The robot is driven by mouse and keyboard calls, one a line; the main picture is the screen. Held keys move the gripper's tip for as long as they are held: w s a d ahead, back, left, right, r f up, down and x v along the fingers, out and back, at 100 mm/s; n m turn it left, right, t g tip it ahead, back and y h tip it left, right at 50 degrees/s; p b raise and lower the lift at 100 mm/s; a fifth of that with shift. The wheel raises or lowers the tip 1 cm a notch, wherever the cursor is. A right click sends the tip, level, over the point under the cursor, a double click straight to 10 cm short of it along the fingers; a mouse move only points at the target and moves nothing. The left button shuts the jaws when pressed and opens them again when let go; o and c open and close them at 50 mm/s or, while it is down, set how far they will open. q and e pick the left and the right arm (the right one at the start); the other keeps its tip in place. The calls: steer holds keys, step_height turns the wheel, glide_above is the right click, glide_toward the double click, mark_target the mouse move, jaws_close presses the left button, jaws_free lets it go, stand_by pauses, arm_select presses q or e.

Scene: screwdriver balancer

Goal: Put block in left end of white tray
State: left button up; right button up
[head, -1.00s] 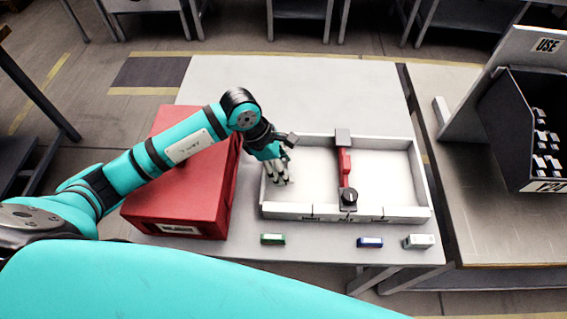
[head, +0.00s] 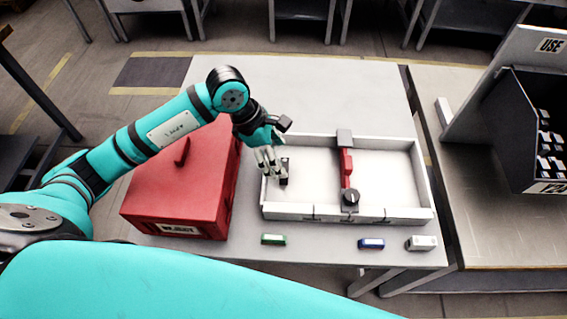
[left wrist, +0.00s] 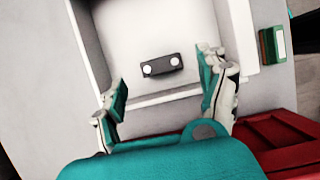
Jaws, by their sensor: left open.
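A dark block (head: 285,172) rests in the left end of the white tray (head: 290,211), near its left wall. In the left wrist view the block (left wrist: 162,66) shows two pale round spots and sits on the tray floor (left wrist: 150,30), clear of the fingers. My left gripper (head: 267,160) is open and empty, over the tray's left wall just left of the block. In the left wrist view its fingertips (left wrist: 163,88) are spread wide, with the block beyond them. My right gripper is not in view.
A red case (head: 180,195) stands left of the tray. A red bar with a black knob (head: 350,198) crosses the tray's middle. Green (head: 274,239), blue (head: 371,244) and white (head: 421,243) pieces lie along the table's front edge. The table behind the tray is clear.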

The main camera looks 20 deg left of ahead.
arm_select(q)
steer(key=v, duration=0.7)
steer(key=shift+b, duration=0.35)
